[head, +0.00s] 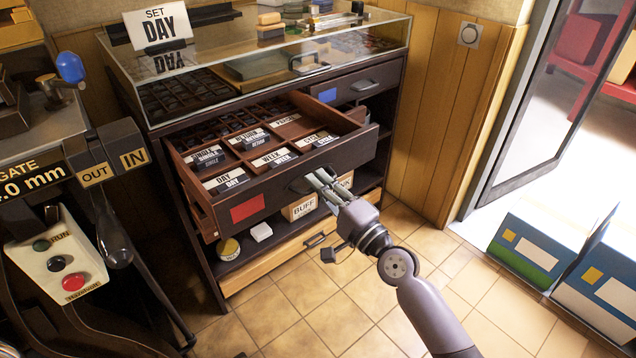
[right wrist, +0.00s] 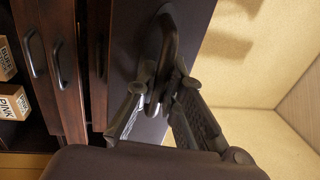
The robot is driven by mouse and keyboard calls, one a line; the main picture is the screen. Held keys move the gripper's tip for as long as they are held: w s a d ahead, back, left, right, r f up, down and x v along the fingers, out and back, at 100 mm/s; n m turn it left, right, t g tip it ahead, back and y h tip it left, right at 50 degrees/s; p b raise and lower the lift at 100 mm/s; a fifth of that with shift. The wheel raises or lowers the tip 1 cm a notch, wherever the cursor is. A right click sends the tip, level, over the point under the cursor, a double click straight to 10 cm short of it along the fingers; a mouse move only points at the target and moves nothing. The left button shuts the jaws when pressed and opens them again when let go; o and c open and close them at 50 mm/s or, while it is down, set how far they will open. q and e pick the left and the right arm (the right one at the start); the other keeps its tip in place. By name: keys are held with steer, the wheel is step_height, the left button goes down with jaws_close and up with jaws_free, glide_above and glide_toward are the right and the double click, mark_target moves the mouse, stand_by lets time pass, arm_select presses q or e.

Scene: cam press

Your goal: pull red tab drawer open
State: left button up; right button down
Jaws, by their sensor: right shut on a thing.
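The red tab drawer (head: 284,189) stands pulled out of the dark cabinet, its compartments showing from above. Its red tab (head: 248,208) is on the left of the dark front. My right gripper (head: 318,182) is at the middle of that front, shut on the drawer's dark handle (head: 298,184). In the right wrist view the fingers of my right gripper (right wrist: 160,98) close around the curved handle (right wrist: 169,38). The fingers partly hide the handle in the head view. My left gripper is not in view.
A blue tab drawer (head: 355,84) sits shut at the upper right. A glass case (head: 270,60) tops the cabinet. Below are a BUFF box (head: 303,207) and a light wood drawer (head: 275,262). A machine with buttons (head: 58,262) stands left. Tiled floor (head: 310,310) is clear in front.

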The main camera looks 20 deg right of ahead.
steer(key=c, duration=2)
jaws_free()
steer(key=o, duration=0.3)
steer(key=shift+o, duration=0.2)
steer(key=shift+s+d+f, duration=0.1)
steer(key=shift+s, duration=0.1)
steer(key=v, duration=1.1)
steer(key=shift+s, duration=0.2)
steer(key=shift+d, duration=0.15)
